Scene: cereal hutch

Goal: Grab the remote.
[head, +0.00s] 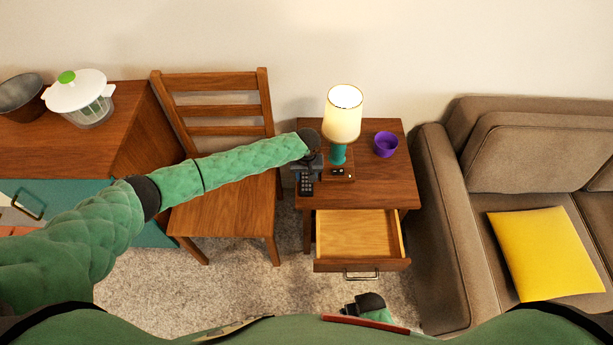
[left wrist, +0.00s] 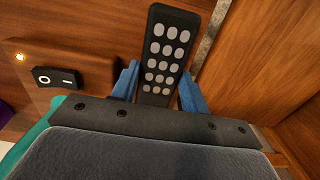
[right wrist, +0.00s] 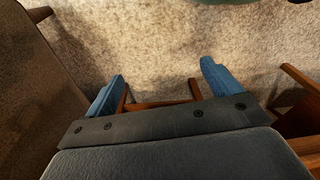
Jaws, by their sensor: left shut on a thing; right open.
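The remote (head: 306,186) is dark with pale grey buttons and is at the left edge of the side table's top. In the left wrist view the remote (left wrist: 163,50) stands between the two blue fingers of my left gripper (left wrist: 158,88), which are shut on its sides. In the head view my left gripper (head: 308,164) is partly hidden by its own wrist. My right gripper (right wrist: 160,90) is open and empty; its fingers are wide apart above the carpet, in front of the side table.
The side table (head: 380,190) has its drawer (head: 358,235) pulled open and empty. A lit lamp (head: 342,115) on a wooden base with a switch stands close beside the remote. A purple bowl (head: 386,144) is further right. A chair (head: 225,215) and a sofa (head: 440,220) flank the table.

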